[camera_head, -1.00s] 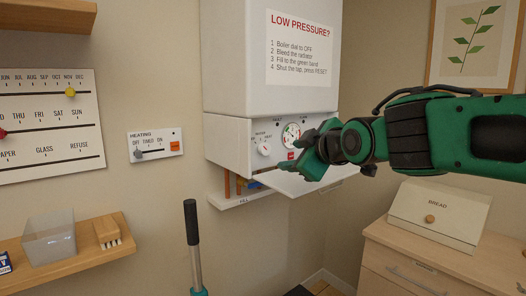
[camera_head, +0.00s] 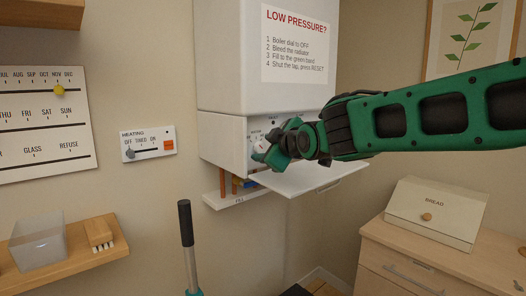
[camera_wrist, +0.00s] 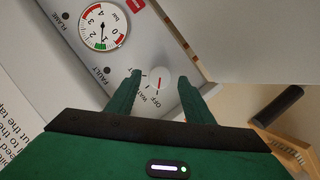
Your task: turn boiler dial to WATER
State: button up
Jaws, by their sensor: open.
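In the head view my gripper (camera_head: 264,153) is at the panel and partly hides the dial. The white boiler (camera_head: 225,60) hangs on the wall.
A pressure gauge (camera_wrist: 102,27) sits beside the dial. An open white flap (camera_head: 305,178) sticks out below my gripper. Pipes and a FILL shelf (camera_head: 232,200) are underneath.

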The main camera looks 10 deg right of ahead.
jog(key=shift+w+a+f, duration=0.1)
jog(key=shift+w, duration=0.4)
jog(key=c, duration=1)
jog(key=shift+c, duration=0.2)
